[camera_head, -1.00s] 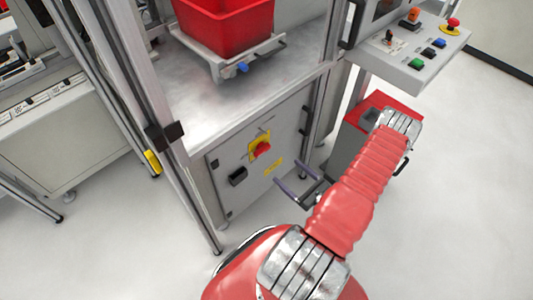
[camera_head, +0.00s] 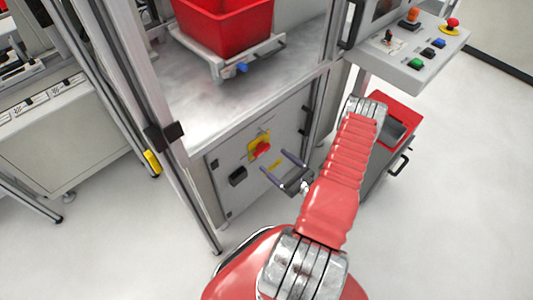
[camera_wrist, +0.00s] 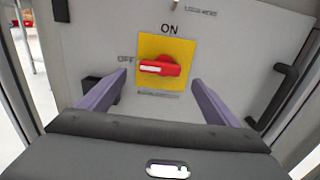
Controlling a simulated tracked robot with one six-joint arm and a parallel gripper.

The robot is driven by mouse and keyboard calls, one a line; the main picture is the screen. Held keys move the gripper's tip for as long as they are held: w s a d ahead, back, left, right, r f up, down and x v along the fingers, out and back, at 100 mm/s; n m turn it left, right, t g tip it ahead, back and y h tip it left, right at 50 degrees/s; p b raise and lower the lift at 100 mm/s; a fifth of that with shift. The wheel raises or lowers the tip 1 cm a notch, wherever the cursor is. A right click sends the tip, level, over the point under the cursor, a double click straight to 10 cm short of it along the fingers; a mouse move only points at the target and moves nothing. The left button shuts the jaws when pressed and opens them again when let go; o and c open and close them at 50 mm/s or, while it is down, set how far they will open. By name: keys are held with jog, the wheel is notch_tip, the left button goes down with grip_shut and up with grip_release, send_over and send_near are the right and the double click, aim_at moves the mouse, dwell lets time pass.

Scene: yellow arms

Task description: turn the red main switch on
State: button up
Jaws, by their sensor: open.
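The red main switch (camera_head: 261,148) sits on a yellow plate (camera_head: 252,142) on the grey cabinet door. In the wrist view the red switch handle (camera_wrist: 160,67) lies about horizontal, its white-marked end pointing left to the word OFF; the word ON stands above the yellow plate (camera_wrist: 178,47). My gripper (camera_head: 281,160) is open in front of the door, close below and right of the switch in the head view. In the wrist view the two purple fingers of my gripper (camera_wrist: 160,82) stand apart, one to each side of the switch and below it. They hold nothing.
A black latch (camera_head: 237,176) sits left of the switch on the door, and a black door handle (camera_wrist: 282,95) on the right. A red bin (camera_head: 225,25) stands on the shelf above. A button panel (camera_head: 415,50) juts out at upper right. A frame post stands left.

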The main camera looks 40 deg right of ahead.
aim_at(264, 152)
jog(key=shift+w+a, duration=0.1)
jog(key=shift+w, duration=3.15)
jog(key=c, duration=1.1)
jog(key=shift+o, duration=0.2)
